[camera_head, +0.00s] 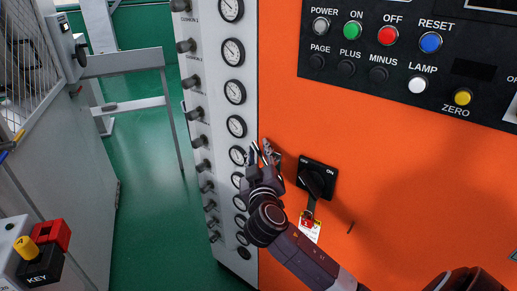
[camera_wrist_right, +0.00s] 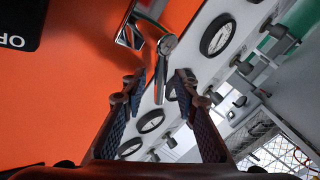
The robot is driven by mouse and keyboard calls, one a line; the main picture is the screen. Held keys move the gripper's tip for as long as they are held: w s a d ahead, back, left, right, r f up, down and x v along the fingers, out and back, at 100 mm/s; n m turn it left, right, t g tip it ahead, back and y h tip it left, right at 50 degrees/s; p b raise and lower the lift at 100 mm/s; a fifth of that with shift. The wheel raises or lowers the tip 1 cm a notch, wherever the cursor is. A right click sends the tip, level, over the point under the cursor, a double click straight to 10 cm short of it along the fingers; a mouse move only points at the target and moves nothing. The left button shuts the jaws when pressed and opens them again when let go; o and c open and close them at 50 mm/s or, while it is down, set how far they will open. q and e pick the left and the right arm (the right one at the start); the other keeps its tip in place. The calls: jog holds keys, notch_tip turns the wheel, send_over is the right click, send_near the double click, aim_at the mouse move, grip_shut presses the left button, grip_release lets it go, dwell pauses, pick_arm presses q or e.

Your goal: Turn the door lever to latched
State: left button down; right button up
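The silver door lever (camera_wrist_right: 160,72) sits at the edge of the orange door, with its mounting plate (camera_wrist_right: 131,36) beside it. In the right wrist view its handle reaches down between the two fingers of my right gripper (camera_wrist_right: 158,84). The fingers are open on either side of it, and I see no clear contact. In the head view the same gripper (camera_head: 262,152) is at the door's left edge and hides most of the lever (camera_head: 276,156). My left gripper is not in view.
A black ON rotary switch (camera_head: 317,178) with a hanging tag (camera_head: 310,228) is just right of the gripper. A gauge column (camera_head: 222,130) with several knobs stands to the left. A button panel (camera_head: 400,60) is above. A key box (camera_head: 40,262) is at lower left.

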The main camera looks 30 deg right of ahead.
grip_shut()
jog(key=shift+w, duration=0.1)
dwell(0.5)
